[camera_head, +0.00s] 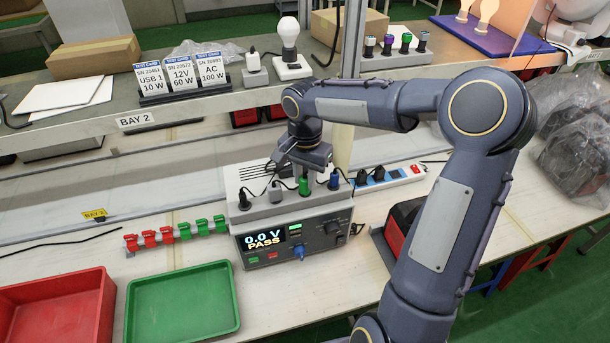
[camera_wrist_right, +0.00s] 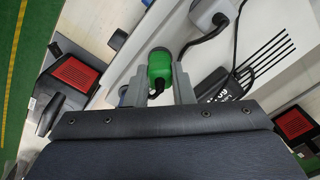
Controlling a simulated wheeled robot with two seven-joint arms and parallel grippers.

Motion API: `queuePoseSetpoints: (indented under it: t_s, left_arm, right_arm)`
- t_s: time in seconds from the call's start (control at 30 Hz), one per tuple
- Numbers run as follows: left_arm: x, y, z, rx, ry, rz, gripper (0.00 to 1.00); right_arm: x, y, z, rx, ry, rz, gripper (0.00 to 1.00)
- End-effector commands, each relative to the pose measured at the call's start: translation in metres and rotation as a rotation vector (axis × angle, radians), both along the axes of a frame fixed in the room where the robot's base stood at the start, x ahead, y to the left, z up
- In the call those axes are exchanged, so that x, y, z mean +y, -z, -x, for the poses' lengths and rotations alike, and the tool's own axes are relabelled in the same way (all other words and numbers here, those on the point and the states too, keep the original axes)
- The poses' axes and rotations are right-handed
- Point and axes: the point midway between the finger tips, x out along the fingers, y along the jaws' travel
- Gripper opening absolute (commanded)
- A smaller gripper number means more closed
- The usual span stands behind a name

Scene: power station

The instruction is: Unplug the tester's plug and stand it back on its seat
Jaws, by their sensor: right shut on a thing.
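The tester (camera_head: 320,238) is a grey box on the bench, its screen reading 0.0 V PASS. A row of plugs stands along its top ledge: black (camera_head: 244,199), grey (camera_head: 275,192), green (camera_head: 303,186) and blue (camera_head: 334,180). My right gripper (camera_head: 304,172) reaches down from above and is shut on the green plug, which shows between the two fingers in the right wrist view (camera_wrist_right: 160,68). The green plug looks upright at its place in the row; whether its base touches the seat is hard to tell. My left gripper is out of view.
The grey plug (camera_wrist_right: 204,14) stands close beside the fingers, with black cables around. A power strip (camera_head: 395,178) lies behind right. The shelf (camera_head: 210,105) overhangs behind. Red (camera_head: 60,310) and green (camera_head: 182,305) trays and coloured clips (camera_head: 165,237) are at left.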

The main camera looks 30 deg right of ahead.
Motion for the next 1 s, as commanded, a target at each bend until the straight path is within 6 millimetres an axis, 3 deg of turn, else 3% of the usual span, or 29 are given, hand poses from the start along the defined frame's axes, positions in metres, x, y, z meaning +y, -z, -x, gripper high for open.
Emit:
queuePoseSetpoints:
  t_s: [0.6, 0.63, 0.8, 1.0]
  left_arm:
    - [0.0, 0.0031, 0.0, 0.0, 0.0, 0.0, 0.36]
    - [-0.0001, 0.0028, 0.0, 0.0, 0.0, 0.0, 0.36]
    - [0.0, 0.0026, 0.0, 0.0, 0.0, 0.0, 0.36]
    - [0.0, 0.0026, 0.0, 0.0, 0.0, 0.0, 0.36]
  right_arm:
    - [-0.0009, 0.0015, -0.0005, -0.001, 0.0, 0.001, 0.0]
    - [-0.0009, 0.0012, -0.0005, -0.001, 0.0, -0.001, 0.24]
    - [-0.0009, 0.001, -0.0005, 0.0, 0.0, 0.0, 0.46]
    - [-0.0008, 0.001, -0.0005, 0.0, 0.0, 0.0, 0.47]
